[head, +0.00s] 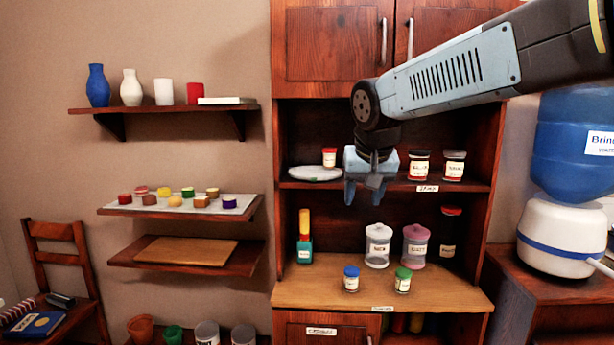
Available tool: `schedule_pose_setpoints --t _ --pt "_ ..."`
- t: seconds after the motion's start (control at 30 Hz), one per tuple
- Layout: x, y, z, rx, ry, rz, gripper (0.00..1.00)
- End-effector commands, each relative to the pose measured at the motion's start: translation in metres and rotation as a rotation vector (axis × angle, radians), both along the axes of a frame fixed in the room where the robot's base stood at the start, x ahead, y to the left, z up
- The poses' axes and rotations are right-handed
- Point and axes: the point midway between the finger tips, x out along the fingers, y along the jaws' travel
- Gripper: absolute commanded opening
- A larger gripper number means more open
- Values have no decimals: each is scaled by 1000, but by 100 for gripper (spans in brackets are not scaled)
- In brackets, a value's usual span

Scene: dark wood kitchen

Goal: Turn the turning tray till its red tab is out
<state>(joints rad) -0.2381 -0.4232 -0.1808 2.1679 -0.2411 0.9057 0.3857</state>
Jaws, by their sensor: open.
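The turning tray (308,173) is a pale grey round disc on the upper shelf of the dark wood cabinet, at the shelf's left end. A small jar with a red lid (329,158) stands on or just behind the tray's right part; I cannot tell which. No red tab shows on the part of the tray in view. My gripper (364,194) points down, open and empty, right of the tray and in front of the shelf. It appears apart from the tray and hides some of the shelf behind it.
Two dark-lidded jars (419,165) stand right of my gripper on the same shelf. Below are canisters (377,246), small jars (351,279) and a green-and-orange bottle (304,238). Cabinet doors (333,42) hang above. A blue water dispenser (575,140) stands at the right.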

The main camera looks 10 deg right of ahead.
Motion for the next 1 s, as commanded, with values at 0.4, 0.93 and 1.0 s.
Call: schedule_pose_setpoints --t 0.4,0.93,1.0 --pt "169 26 40 -69 -101 -231 50" --pt "267 72 57 -132 -249 -364 50" --pt "271 70 52 -133 -248 -366 50"
